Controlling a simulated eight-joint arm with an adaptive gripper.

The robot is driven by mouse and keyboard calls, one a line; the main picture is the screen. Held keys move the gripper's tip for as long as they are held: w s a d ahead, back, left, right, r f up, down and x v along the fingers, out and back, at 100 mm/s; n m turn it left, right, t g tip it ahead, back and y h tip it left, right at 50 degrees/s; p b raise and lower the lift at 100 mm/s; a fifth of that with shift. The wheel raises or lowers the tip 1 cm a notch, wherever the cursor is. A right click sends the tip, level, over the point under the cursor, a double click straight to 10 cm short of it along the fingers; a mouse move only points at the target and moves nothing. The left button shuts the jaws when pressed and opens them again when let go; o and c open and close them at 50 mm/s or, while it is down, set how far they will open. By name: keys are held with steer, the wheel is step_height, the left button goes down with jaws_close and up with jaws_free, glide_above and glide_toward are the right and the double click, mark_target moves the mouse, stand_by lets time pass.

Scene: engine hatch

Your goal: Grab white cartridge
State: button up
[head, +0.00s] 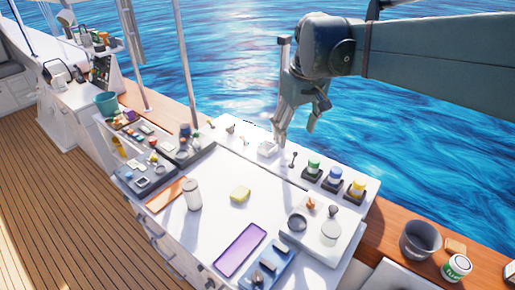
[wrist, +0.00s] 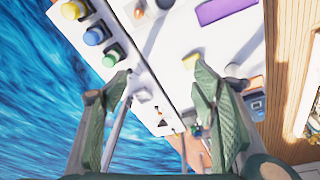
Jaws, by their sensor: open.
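My gripper (head: 294,122) is open and empty, raised over the back edge of the worktop, well away from the cylinder. In the wrist view my gripper (wrist: 161,76) has its fingers wide apart. A small white block (head: 267,149) lies below it.
Green, blue and yellow capped jars (head: 335,182) stand at the back right. A purple tray (head: 240,250) and a blue box (head: 268,270) lie at the front. Dark trays with small parts (head: 150,175) fill the left. The worktop around the sponge is clear.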

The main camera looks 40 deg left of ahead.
steer(key=s+a+f+n+g+p, duration=0.15)
steer(key=s+a, duration=0.25)
steer(key=a, duration=0.5)
steer(key=s+a+f+n+t, duration=0.1)
steer(key=s+a+f+n, duration=0.15)
steer(key=a, duration=0.75)
steer(key=n+g+h+p, duration=0.1)
steer(key=n+h, duration=0.1)
glide_above(189, 184)
step_height(189, 184, down, 6)
step_height(189, 184, down, 20)
steer(key=shift+f, duration=0.3)
steer(key=shift+f, duration=0.1)
steer(key=shift+w+f, duration=0.1)
steer(key=shift+f, duration=1.05)
steer(key=shift+f, duration=0.1)
steer(key=shift+f+p, duration=0.3)
steer(key=shift+f, duration=2.2)
steer(key=shift+c, duration=0.2)
